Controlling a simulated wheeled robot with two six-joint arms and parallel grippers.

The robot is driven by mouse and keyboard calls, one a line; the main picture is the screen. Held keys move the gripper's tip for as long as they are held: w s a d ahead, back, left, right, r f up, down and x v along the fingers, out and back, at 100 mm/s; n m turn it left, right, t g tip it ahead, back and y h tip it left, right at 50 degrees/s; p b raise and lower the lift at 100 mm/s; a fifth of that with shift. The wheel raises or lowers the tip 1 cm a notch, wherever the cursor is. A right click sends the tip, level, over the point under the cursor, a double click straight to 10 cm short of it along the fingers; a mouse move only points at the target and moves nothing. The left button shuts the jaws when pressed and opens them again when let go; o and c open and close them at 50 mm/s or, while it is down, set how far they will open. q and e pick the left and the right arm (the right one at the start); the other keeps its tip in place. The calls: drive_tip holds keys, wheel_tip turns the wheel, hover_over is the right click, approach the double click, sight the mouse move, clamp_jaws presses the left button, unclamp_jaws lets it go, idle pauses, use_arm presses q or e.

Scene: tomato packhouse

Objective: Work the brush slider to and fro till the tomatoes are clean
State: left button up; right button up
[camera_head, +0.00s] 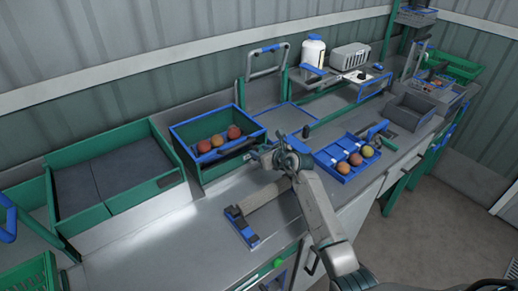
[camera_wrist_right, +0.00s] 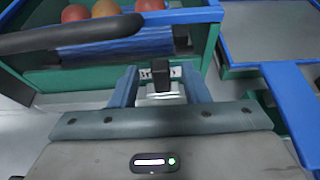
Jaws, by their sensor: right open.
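A green box with a blue rim (camera_head: 183,128) stands on the bench and holds three red-orange tomatoes (camera_head: 217,140). A dark bar handle (camera_head: 237,147) lies across its front right side, seemingly the brush slider. In the right wrist view this handle (camera_wrist_right: 70,37) runs across the upper left, with a blue strip (camera_wrist_right: 125,50) under it and tomatoes (camera_wrist_right: 110,9) behind. My right gripper (camera_head: 283,158) is just right of the box. In the wrist view its fingers (camera_wrist_right: 162,82) are apart, below and right of the handle, with a small dark block showing between them. My left gripper is out of view.
A blue tray (camera_head: 331,172) with several tomatoes stands right of my gripper. A grey roller piece with a blue base (camera_head: 243,228) lies in front. Green-sided grey trays (camera_head: 126,182) stand left. The bench before the box (camera_head: 190,235) is clear.

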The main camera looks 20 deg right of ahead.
drive_tip(key=shift+x, duration=0.75)
clamp_jaws()
